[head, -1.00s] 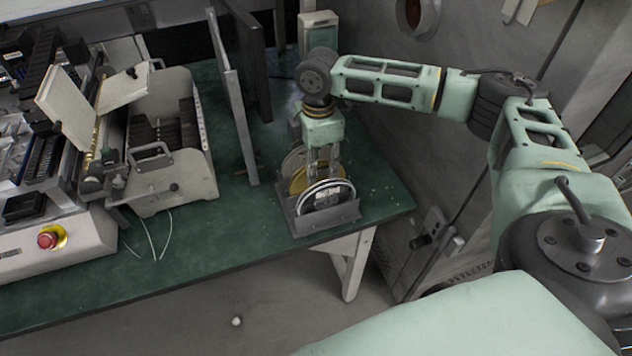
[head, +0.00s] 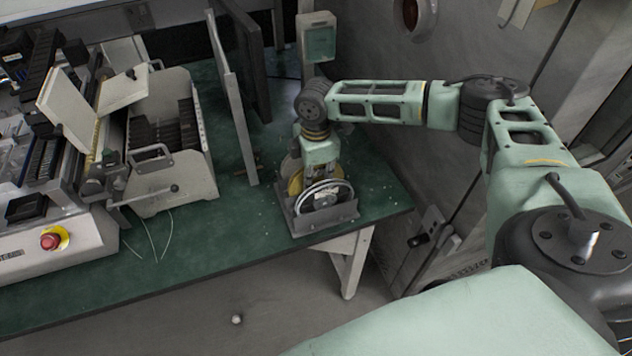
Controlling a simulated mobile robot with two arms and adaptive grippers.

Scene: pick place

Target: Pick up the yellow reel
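The yellow reel (head: 295,183) stands upright in a grey rack (head: 326,220) near the right end of the green table. It sits behind a silver-rimmed reel (head: 325,196), and a pale reel (head: 288,166) shows behind it. My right gripper (head: 321,178) points down into the rack from above, at the yellow reel. Its fingertips are largely hidden among the reels, so I cannot tell whether they are closed on it. Much of the yellow reel is covered by the gripper and the front reel. My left gripper is out of view.
A grey machine (head: 165,150) with a red button (head: 49,241) fills the left of the table.

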